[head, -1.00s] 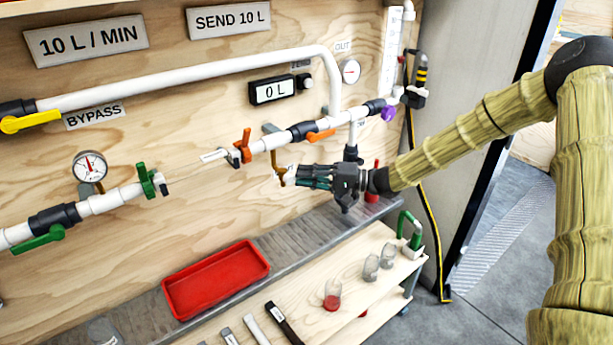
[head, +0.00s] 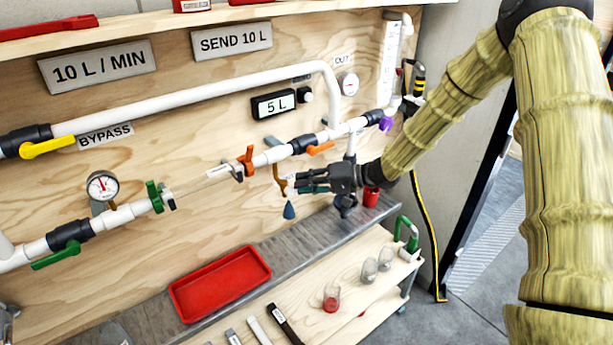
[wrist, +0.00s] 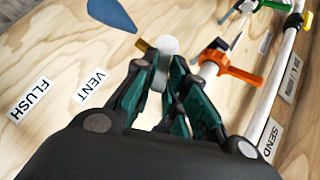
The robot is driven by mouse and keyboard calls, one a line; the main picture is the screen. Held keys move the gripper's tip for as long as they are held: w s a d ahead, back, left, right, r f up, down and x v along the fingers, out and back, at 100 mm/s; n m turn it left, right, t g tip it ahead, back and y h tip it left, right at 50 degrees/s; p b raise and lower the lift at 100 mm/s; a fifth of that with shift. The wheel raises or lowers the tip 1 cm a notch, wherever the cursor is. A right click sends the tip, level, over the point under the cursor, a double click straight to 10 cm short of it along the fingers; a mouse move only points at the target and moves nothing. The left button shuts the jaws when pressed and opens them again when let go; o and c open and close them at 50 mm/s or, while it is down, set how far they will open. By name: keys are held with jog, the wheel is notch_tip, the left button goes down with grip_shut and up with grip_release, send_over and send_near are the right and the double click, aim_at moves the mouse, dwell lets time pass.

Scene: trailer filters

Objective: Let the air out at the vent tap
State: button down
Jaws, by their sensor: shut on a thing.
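The vent tap is a small brass tap (head: 281,184) hanging below the white pipe line on the plywood panel. In the wrist view its brass part (wrist: 143,45) shows beside a pale round piece between the fingertips. My gripper (head: 298,183) reaches in from the right and is shut on the vent tap; the fingers (wrist: 163,75) hide part of it. The VENT label (wrist: 90,88) is on the panel nearby.
An orange-handled valve (head: 247,160) and another orange lever (head: 320,148) sit close to my gripper. The meter display (head: 273,104) reads 5 L. A red tray (head: 220,284) lies on the ledge below. A red cup (head: 371,197) stands behind my wrist.

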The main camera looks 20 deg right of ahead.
aim_at(290, 184)
jog(key=n+h+p, duration=0.1)
jog(key=h, duration=0.1)
jog(key=a+r+n+h+p, duration=0.1)
jog(key=h, duration=0.1)
jog(key=s+a+r+n+h+p, duration=0.1)
jog(key=shift+n+t+h, duration=0.3)
jog(key=shift+n+h, duration=0.1)
jog(key=shift+s+a+r+n+h+b, duration=0.2)
jog(key=shift+a+n+h+b, duration=0.5)
jog(key=shift+h, duration=0.4)
jog(key=shift+d+t, duration=0.1)
jog(key=shift+t, duration=0.2)
jog(key=c, duration=1.4)
grip_release()
jog(key=shift+c, duration=0.2)
jog(key=shift+r, duration=0.15)
